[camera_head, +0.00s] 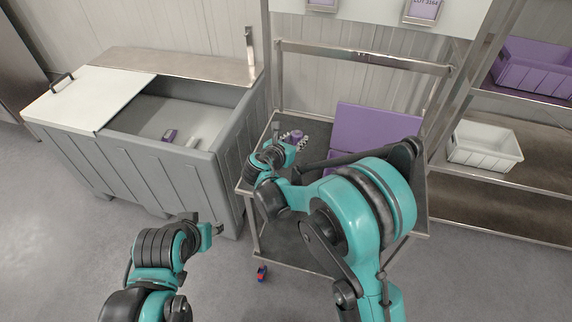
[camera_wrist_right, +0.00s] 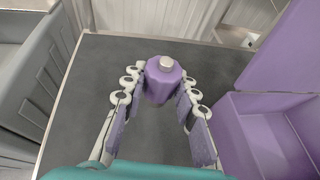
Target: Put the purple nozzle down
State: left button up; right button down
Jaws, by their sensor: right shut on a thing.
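The purple nozzle (camera_wrist_right: 160,82) has a faceted purple body and a pale metal tip, and it shows between my right fingertips in the right wrist view. My right gripper (camera_wrist_right: 160,92) is shut on it, with the linked fingers on either side of its body. In the head view the nozzle (camera_head: 297,135) is small at the end of my right gripper (camera_head: 293,141), over the left back part of the cart's dark top (camera_wrist_right: 100,75). I cannot tell whether its base touches that surface. My left gripper (camera_head: 211,232) is low at the front, away from the cart; its fingers are unclear.
A purple case with a raised lid (camera_head: 372,128) stands on the cart, right of the nozzle. A grey bin (camera_head: 190,168) with a partly open white lid stands left of the cart. Shelves at the right hold a white crate (camera_head: 484,146) and a purple crate (camera_head: 535,70).

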jog(key=s+a+f, duration=0.1)
jog(key=a, duration=0.1)
jog(key=s+a+f+b, duration=0.1)
jog(key=a, duration=0.1)
jog(key=s+a+f, duration=0.1)
jog(key=f, duration=0.1)
jog(key=shift+s+a+f+b, duration=0.1)
jog(key=shift+s+a+b, duration=0.1)
jog(key=shift+a+b, duration=0.15)
jog(key=shift+f+b, duration=0.75)
jog(key=shift+f, duration=1.25)
jog(key=c, duration=1.2)
grip_release()
jog(key=shift+f, duration=0.1)
